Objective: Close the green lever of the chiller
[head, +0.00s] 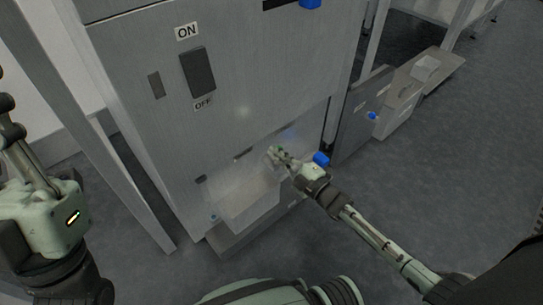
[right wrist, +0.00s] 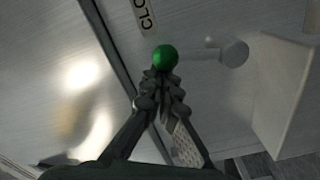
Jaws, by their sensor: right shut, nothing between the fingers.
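The chiller (head: 255,75) is a tall grey metal cabinet in the head view. Its lever (right wrist: 165,57) shows in the right wrist view as a green ball on a thin grey rod. The rod runs right to a round grey pivot (right wrist: 235,53). My right gripper (right wrist: 163,82) is shut and empty, its fingertips right at the near side of the green ball; I cannot tell if they touch. In the head view my right gripper (head: 277,157) is at the chiller's lower front and mostly covers the lever. My left gripper (head: 8,105) is at the left edge, partly cut off.
A label (right wrist: 145,17) reading "CLO" is above the ball, cut off by the frame. A black switch (head: 198,72) marked ON and OFF is on the chiller front. A light panel (right wrist: 285,95) juts out right of the pivot. Open floor (head: 440,160) lies to the right.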

